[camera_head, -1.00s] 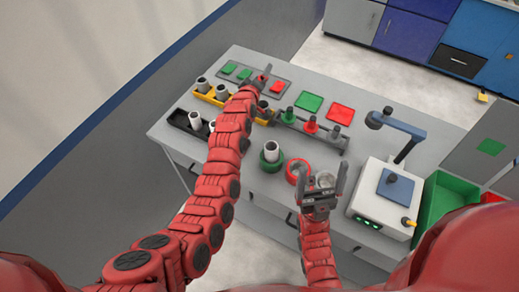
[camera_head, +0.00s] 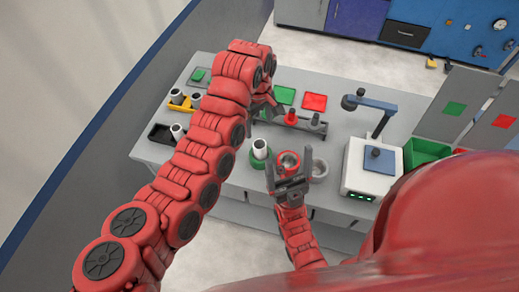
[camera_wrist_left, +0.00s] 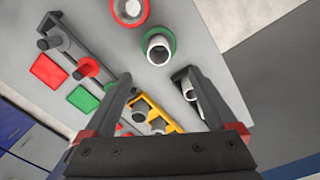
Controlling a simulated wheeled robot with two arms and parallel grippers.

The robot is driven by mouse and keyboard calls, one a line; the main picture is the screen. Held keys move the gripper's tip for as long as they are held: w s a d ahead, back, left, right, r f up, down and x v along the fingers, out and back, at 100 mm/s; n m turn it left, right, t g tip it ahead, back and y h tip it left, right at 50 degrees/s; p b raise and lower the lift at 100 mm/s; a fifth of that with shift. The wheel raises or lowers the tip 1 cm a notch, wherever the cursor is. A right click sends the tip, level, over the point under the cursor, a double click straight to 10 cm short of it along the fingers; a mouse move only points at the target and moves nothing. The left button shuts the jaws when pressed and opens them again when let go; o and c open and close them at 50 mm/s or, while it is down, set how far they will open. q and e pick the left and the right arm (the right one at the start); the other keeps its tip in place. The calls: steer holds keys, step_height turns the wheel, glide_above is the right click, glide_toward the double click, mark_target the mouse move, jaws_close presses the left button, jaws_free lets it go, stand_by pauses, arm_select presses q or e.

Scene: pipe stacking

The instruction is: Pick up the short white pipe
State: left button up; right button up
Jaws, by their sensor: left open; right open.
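A white pipe (camera_head: 259,147) stands upright in a green ring near the table's front; it also shows in the wrist view (camera_wrist_left: 157,50). More light pipes stand in a yellow rack (camera_head: 182,104) and a black rack (camera_head: 160,133) at the left, partly hidden by my left arm. I cannot tell which pipe is the short one. My left gripper (camera_wrist_left: 157,76) is open and empty, above the table; in the head view my arm mostly hides it. In its wrist view the racks appear between and beyond its fingers. My right gripper (camera_head: 289,168) is open and empty at the front edge.
A red ring (camera_head: 289,158) and a grey ring (camera_head: 319,170) lie near my right gripper. A dark holder (camera_head: 303,124) with red and grey pieces stands behind. Green (camera_head: 285,95) and red (camera_head: 314,102) squares lie farther back. A white device (camera_head: 371,175) stands at the right.

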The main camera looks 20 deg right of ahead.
mark_target(260, 145)
arm_select(q)
step_height(260, 145, down, 4)
steer(key=shift+r, duration=0.2)
step_height(260, 145, down, 4)
steer(key=shift+w+r+p, duration=0.1)
steer(key=shift+r+p, duration=0.15)
steer(key=shift+p, duration=0.75)
steer(key=shift+f, duration=0.3)
steer(key=shift+d+f+p, duration=0.1)
steer(key=shift+f+p, duration=0.5)
steer(key=shift+p, duration=0.1)
steer(key=shift+d+f+p, duration=0.1)
steer(key=shift+f+p, duration=0.2)
steer(key=shift+f, duration=0.4)
step_height(260, 145, down, 2)
steer(key=shift+f+b, duration=0.25)
steer(key=shift+b, duration=0.05)
steer(key=shift+w+f, duration=0.1)
steer(key=shift+f, duration=0.05)
